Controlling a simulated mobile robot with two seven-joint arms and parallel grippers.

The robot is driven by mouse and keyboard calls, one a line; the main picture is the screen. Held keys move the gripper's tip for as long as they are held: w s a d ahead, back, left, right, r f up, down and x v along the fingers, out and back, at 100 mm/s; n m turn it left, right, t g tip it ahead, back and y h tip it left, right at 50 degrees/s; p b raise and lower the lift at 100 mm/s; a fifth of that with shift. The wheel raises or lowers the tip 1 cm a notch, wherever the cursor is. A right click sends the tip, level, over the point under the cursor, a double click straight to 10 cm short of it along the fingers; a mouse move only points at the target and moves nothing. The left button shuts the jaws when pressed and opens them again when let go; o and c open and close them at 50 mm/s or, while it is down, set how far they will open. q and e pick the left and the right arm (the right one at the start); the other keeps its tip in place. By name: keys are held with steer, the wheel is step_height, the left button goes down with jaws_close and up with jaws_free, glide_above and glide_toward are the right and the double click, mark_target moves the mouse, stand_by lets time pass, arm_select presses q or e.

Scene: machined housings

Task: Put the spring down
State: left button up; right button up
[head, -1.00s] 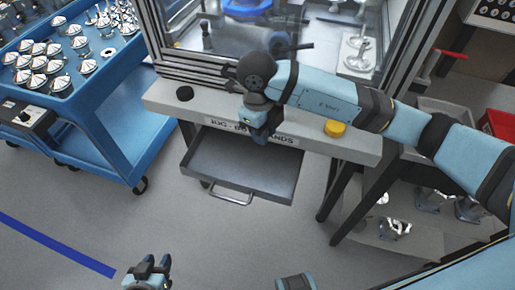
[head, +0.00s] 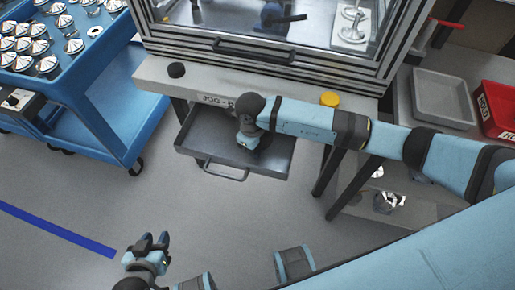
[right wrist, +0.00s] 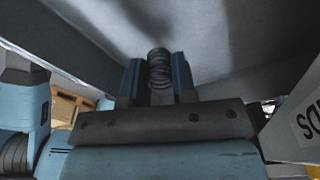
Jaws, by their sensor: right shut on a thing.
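The spring (right wrist: 159,68) is a dark coil held upright between the two fingers of my right gripper (right wrist: 159,80) in the right wrist view. In the head view my right gripper (head: 248,140) is over the open grey drawer (head: 200,146), low against its right part; its fingers and the spring are hidden there by the wrist. Grey drawer surfaces fill the background of the right wrist view. I cannot tell whether the spring touches the drawer floor. My left gripper (head: 153,240) is at the bottom left of the head view, over the floor, with its fingers apart and empty.
A glazed enclosure stands behind. A blue cart (head: 85,95) with several metal parts is at left; a grey tray (head: 443,97) and red bin (head: 497,105) are at right.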

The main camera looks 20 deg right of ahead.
steer(key=shift+f, duration=0.6)
steer(key=shift+f, duration=0.15)
steer(key=o, duration=0.9)
step_height(320, 180, up, 12)
steer(key=w, duration=0.1)
steer(key=shift+a, duration=0.4)
